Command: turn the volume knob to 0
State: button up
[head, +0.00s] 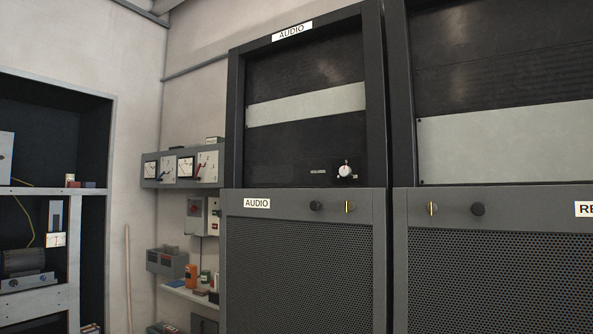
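The volume knob (345,170) is a small round white knob on the black panel of the audio rack (378,100), low and right of centre. A small label plate (318,172) is to its left, too small to read here. A small red mark shows near the top of the knob. The scale around it is too small to read, so I cannot tell its setting. My gripper is not in view.
Below the knob is a grey perforated door with a black knob (316,206) and a brass-coloured handle (349,207). Another rack (500,145) stands to the right. Left are wall meters (185,167), a cluttered shelf (192,294) and an open cabinet (95,190).

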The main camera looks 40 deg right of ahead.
aim_at(346, 172)
jog(key=i+j+z, duration=0.1)
jog(key=j+z, duration=0.95)
jog(key=j, duration=0.1)
